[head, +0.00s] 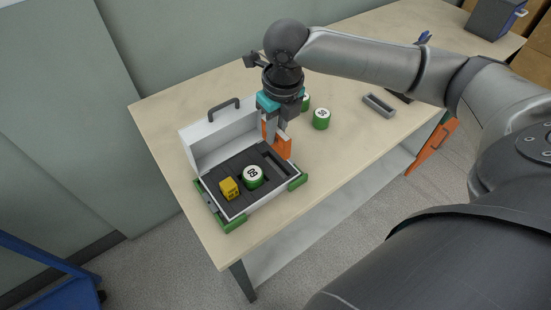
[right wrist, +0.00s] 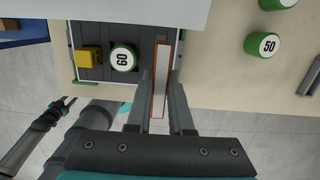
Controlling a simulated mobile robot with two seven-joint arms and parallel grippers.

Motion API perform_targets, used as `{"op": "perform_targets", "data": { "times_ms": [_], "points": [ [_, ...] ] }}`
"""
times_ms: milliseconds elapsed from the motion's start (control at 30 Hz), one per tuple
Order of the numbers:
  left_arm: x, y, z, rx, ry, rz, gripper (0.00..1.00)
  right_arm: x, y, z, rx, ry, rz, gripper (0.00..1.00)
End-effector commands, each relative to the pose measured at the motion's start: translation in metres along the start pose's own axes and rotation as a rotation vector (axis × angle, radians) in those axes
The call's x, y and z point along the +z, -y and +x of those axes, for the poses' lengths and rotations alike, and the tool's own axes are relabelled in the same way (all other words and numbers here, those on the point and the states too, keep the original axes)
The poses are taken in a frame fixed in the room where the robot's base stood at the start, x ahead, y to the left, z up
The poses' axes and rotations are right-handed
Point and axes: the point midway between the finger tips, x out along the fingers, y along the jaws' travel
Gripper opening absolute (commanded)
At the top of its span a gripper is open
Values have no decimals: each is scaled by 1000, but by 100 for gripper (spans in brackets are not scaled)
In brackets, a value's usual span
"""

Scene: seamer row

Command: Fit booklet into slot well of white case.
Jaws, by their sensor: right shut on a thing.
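The white case (head: 225,138) stands open on the table, its lid raised at the back and a dark foam insert inside. The slot well (head: 273,160) is a narrow recess at the insert's right side. My right gripper (head: 275,135) is shut on the orange booklet (head: 283,147), which it holds upright, pointing down by the slot well. In the right wrist view the booklet (right wrist: 160,80) shows as a pale strip with orange edges between the fingers. Whether its lower edge is inside the well is unclear.
A yellow block (head: 229,188) and a green-white tin marked 60 (head: 253,176) sit in the insert. Green tins, one marked 50 (head: 321,119), and a grey holder (head: 378,105) stand right of the case. The table's front edge (head: 300,205) is close to the case.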

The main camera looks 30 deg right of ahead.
Motion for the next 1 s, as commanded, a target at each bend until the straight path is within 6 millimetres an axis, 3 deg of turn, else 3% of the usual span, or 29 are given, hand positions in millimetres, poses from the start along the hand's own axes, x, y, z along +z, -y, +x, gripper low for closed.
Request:
{"op": "perform_targets", "data": {
  "times_ms": [100, 367, 600, 1000],
  "points": [
    [1, 2, 7, -3, 1, 1, 42, -4, 0, 28, 0, -4, 1, 0],
    [2, 6, 10, -7, 2, 3, 42, -6, 0, 48, 1, 0, 0, 0],
    [4, 7, 18, -9, 3, 3, 42, -10, 0, 82, -1, -2, 1, 0],
    [4, 7, 18, -9, 3, 3, 42, -11, 0, 88, 0, 0, 0, 0]
  ]
}}
